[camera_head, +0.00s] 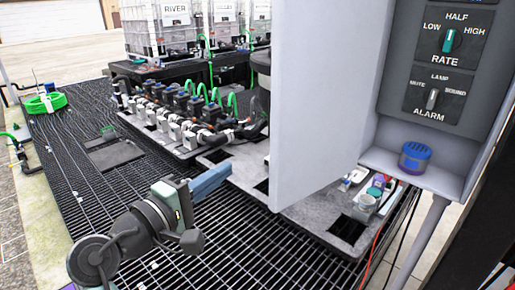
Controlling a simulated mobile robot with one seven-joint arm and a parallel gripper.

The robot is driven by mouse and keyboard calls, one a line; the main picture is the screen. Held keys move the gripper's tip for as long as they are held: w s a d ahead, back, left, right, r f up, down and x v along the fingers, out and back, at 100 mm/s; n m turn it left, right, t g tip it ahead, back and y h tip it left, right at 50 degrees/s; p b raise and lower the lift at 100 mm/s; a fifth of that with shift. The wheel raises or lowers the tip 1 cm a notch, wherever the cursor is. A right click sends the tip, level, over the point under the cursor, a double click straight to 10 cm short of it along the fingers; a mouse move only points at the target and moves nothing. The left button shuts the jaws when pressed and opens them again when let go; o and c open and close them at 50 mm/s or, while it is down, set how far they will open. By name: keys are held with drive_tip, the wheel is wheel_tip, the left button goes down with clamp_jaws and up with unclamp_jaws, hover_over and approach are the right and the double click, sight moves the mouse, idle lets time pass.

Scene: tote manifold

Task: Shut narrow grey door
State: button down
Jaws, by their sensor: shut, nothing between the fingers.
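The narrow grey door (318,100) stands open, swung out from the left side of the grey control cabinet (385,125). Its broad flat face fills the upper middle of the view, and its top runs out of the picture. My gripper (226,168) is shut and empty, low and to the left of the door. Its fingers point toward the door's lower left edge, with a gap in the picture between them. The hinge is not clearly seen.
Inside the cabinet are a rate knob (449,40), an alarm knob (432,99) and a blue cylinder (415,158) on the bottom ledge. Below the door is a grey tray (345,228) with small items. A valve manifold (180,115) and totes (158,30) stand behind on black grating (240,245).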

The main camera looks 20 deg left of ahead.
drive_tip(key=w+d+p, duration=0.5)
drive_tip(key=w+p, duration=0.1)
drive_tip(key=w, duration=0.1)
drive_tip(key=shift+d, duration=0.15)
idle(0.3)
drive_tip(key=shift+s+r, duration=0.1)
